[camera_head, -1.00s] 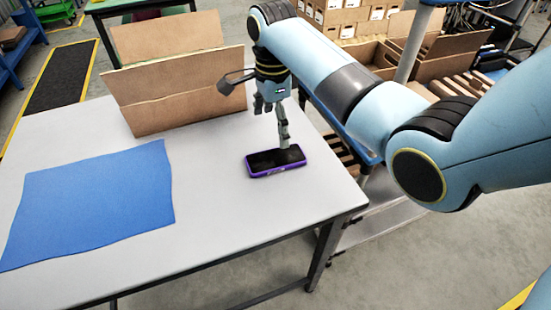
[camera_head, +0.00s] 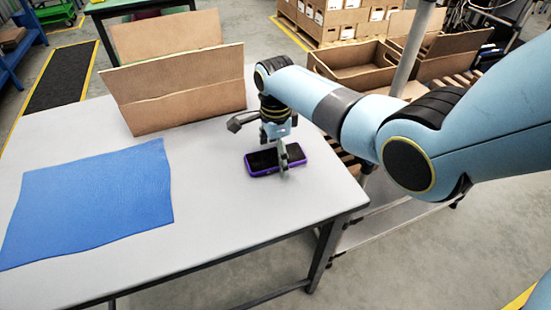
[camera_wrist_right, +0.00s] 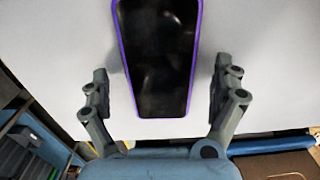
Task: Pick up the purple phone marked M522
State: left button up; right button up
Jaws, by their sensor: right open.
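The purple phone (camera_head: 263,160) lies flat on the white table (camera_head: 215,205), with its dark screen up and a purple rim. No M522 marking is readable. My right gripper (camera_head: 273,149) is over the phone and points down, close above the table. In the right wrist view the phone (camera_wrist_right: 158,60) lies between the two spread fingers of my right gripper (camera_wrist_right: 160,95), with a gap on each side. The fingers look apart from the phone. One finger hides a small part of the phone in the head view. My left gripper is not in view.
A tilted open cardboard carton (camera_head: 185,95) stands on the table behind the phone. A blue mat (camera_head: 90,205) lies at the left. The table's right edge is near the phone. More cartons (camera_head: 350,70) stand beyond the table.

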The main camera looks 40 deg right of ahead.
jog(key=c, duration=1.4)
jog(key=shift+r, duration=0.15)
jog(key=shift+c, duration=0.2)
